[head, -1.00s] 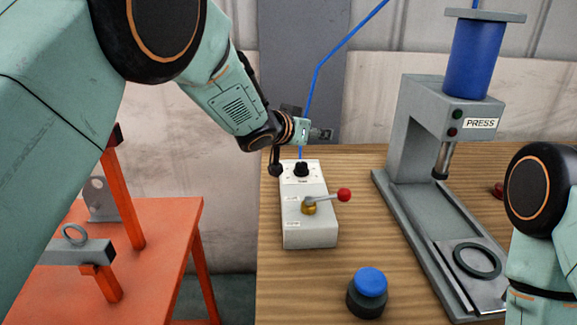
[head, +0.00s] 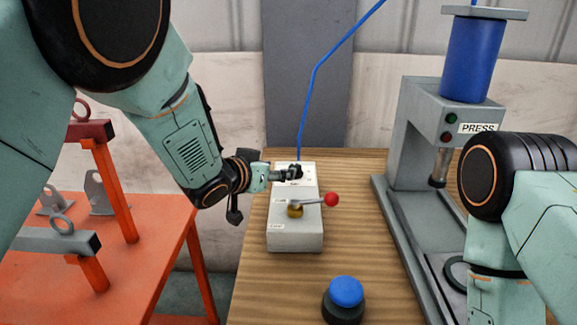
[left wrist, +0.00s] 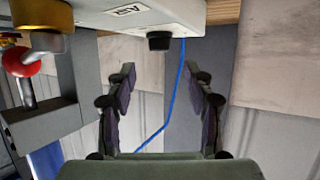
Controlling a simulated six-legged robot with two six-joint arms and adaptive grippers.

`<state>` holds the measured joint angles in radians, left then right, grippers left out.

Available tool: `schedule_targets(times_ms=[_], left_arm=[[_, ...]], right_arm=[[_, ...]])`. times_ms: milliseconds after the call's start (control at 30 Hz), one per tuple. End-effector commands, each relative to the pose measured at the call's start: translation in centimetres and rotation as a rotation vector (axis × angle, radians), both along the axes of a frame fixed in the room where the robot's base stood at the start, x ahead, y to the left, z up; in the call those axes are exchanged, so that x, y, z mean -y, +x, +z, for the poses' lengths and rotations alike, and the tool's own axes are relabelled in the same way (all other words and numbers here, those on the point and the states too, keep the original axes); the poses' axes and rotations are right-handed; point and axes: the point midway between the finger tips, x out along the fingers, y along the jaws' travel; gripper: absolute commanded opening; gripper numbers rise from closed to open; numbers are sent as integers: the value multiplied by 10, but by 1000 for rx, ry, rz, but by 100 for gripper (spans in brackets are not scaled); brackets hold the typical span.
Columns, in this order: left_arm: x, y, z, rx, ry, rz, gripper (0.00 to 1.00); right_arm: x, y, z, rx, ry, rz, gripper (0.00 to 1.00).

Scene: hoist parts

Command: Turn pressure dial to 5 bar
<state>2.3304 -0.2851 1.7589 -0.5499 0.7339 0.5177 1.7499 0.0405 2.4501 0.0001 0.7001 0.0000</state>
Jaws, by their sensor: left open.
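The black pressure dial (head: 296,170) sits on top of the light grey control box (head: 295,238), near its far end. My left gripper (head: 287,173) reaches in from the left and is close beside the dial, partly covering it. In the left wrist view the dial (left wrist: 159,40) is a dark knob on the box (left wrist: 90,55), roughly in line with the space between the open fingers (left wrist: 161,85) and beyond their tips. I see no contact. The dial's scale is too small to read. My right arm shows at the right; its gripper is out of view.
A brass valve (head: 295,210) with a red-knobbed lever (head: 331,199) stands on the box near the dial. A blue hose (head: 306,105) rises behind. The press (head: 410,135) stands right, a blue button (head: 346,291) in front, an orange table (head: 140,255) left.

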Motion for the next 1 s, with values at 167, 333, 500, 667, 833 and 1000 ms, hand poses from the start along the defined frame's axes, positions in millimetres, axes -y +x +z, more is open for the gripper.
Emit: schedule_targets(times_ms=[167,333,500,667,833,1000], left_arm=[[6,4,0,25,15,-22,53],[16,20,-8,25,15,-26,53],[26,40,-18,24,14,-23,53],[35,54,-24,25,14,-22,53],[40,62,-27,24,14,-20,53],[41,64,-27,24,14,-19,53]], right_arm=[[0,0,-1,0,0,1,40],[0,0,-5,0,0,1,40],[0,0,-10,0,0,0,40],[0,0,-13,0,0,1,40],[0,0,-15,0,0,1,40],[0,0,-15,0,0,1,40]])
